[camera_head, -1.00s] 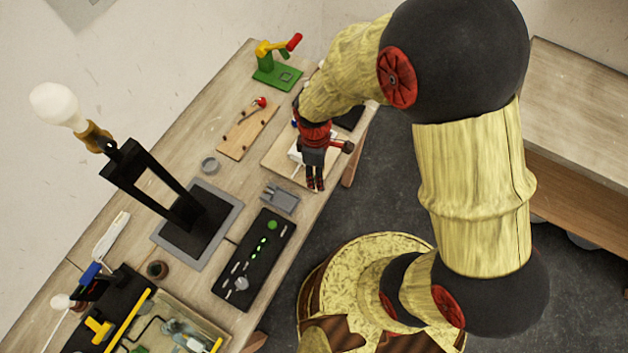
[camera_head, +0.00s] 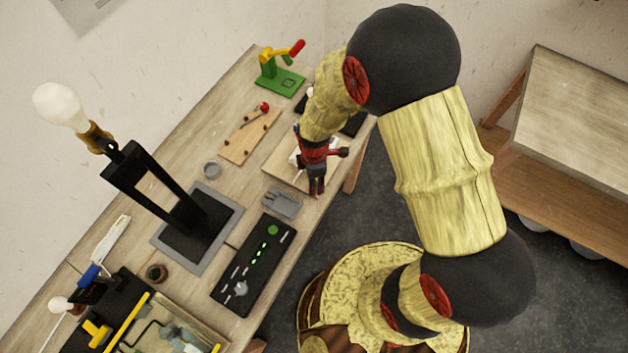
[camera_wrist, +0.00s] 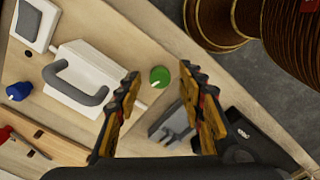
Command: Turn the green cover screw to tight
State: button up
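The green cover screw (camera_wrist: 159,77) shows in the wrist view as a round green head on the pale wooden board (camera_wrist: 120,20). It lies to the right of a white block (camera_wrist: 85,72) with a dark grey handle. My gripper (camera_wrist: 160,71) is open and empty, with one fingertip on each side of the screw in the picture. How high the fingertips are above it I cannot tell. In the head view my gripper (camera_head: 316,187) points down over the board's near edge, and the screw cannot be made out there.
A blue knob (camera_wrist: 19,91) stands left of the white block. A grey forked fixture (camera_wrist: 172,127) lies close to the right finger. Dark floor lies beyond the table edge.

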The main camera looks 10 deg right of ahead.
jog(key=shift+f, duration=0.2)
jog(key=shift+c, duration=0.6)
grip_shut()
